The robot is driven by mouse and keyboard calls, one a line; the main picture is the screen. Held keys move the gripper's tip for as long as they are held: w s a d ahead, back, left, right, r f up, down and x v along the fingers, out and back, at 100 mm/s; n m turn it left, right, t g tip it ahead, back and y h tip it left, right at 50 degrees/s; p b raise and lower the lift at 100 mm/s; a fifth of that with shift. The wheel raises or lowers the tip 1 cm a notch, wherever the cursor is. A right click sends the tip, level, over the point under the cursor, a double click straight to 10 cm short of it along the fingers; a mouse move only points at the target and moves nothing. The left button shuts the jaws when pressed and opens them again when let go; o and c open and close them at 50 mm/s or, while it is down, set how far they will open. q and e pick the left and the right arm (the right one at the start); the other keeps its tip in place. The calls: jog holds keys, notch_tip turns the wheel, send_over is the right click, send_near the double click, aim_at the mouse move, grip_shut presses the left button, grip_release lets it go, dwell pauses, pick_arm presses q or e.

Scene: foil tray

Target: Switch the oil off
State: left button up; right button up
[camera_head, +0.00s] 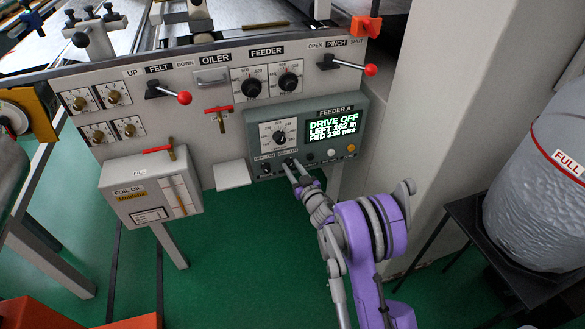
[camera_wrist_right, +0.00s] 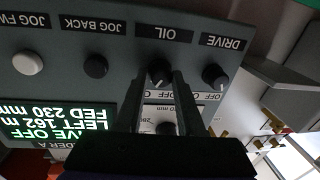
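My right gripper (camera_wrist_right: 160,78) has one finger on each side of this knob in the right wrist view, with a narrow gap visible between the fingers and the knob. In the head view my right gripper (camera_head: 290,164) reaches the panel's lower edge and partly covers the knob. The knob's pointer direction is hard to read. My left gripper is not in view.
The drive knob (camera_wrist_right: 215,75) sits close beside the oil knob. The black jog back button (camera_wrist_right: 96,66) and white jog forward button (camera_wrist_right: 29,63) are on the other side. The screen (camera_head: 332,124) reads DRIVE OFF. A foil oil box (camera_head: 150,187) hangs at left.

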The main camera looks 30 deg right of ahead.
grip_shut()
jog(key=shift+n, duration=1.4)
jog(key=n+g+b, duration=0.1)
jog(key=n, duration=0.2)
jog(key=n+h, duration=0.1)
jog(key=n, duration=0.4)
jog(key=shift+a+r+g, duration=0.1)
jog(key=shift+a+g, duration=0.05)
jog(key=shift+g, duration=0.15)
jog(key=shift+n, duration=0.3)
